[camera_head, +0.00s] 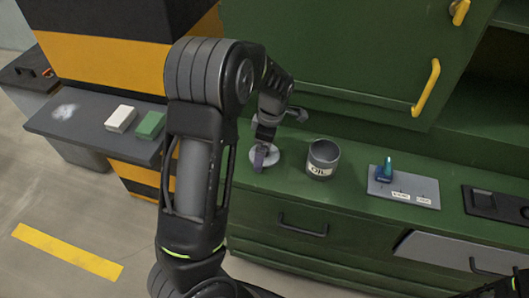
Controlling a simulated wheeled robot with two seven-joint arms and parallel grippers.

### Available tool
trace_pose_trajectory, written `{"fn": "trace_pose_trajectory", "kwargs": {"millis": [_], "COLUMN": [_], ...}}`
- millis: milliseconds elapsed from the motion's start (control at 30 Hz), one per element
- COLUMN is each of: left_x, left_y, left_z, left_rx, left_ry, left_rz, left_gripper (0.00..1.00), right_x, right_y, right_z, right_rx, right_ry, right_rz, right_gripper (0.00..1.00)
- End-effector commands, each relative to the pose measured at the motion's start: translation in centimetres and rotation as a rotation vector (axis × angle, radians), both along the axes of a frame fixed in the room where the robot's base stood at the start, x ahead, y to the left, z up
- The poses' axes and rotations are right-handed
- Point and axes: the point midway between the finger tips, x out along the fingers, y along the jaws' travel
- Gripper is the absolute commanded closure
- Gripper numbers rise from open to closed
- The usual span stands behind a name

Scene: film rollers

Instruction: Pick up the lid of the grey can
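The grey can (322,163) stands upright and open-topped on the green counter, with a light label on its front. A round light-grey disc, which looks like the lid (272,160), is left of the can at counter level. My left gripper (260,163) points down over the disc and hides part of it. The fingers are small and dark here, so I cannot tell whether they are open, shut or touching the disc. My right gripper is not in view.
A grey plate (425,196) with a blue-green item (386,172) lies right of the can. A black tray (492,204) is farther right. White (120,118) and green (150,124) blocks sit on a dark shelf at left. The green cabinet (330,65) rises behind the counter.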

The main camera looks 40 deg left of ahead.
Motion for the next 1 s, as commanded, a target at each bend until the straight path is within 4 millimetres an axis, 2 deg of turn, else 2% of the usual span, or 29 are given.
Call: {"fn": "trace_pose_trajectory", "kwargs": {"millis": [400, 1000], "left_x": [0.02, 0.02], "left_y": [0.01, 0.01], "left_z": [0.05, 0.06], "left_rx": [0.000, 0.000], "left_ry": [-0.001, 0.000], "left_rz": [0.000, 0.000], "left_gripper": [0.02, 0.50], "right_x": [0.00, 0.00], "right_y": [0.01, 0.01], "right_z": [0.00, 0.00], "right_rx": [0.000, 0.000], "right_ry": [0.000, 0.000], "right_rz": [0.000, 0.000], "right_gripper": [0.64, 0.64]}}
